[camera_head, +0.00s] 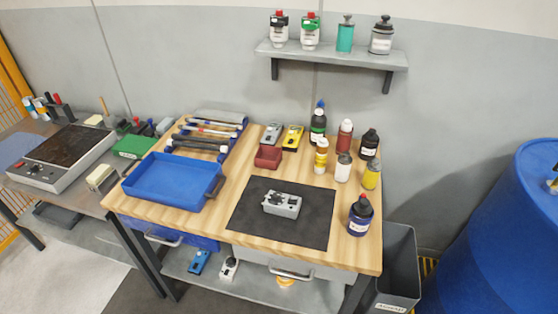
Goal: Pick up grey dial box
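A grey box with dark parts on its top (282,204), which looks like the grey dial box, lies on the black mat (256,228) on the wooden table. A smaller grey device (272,133) stands farther back, beside a yellow device (293,137). Neither of my grippers is in view, and nothing touches the grey box.
The blue tray (164,205) is left of the mat. A red bin (268,157) and several bottles stand behind; a dark blue bottle (360,216) is right of it. A wall shelf (335,58) hangs above. A blue barrel (515,225) stands right. The mat around the box is clear.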

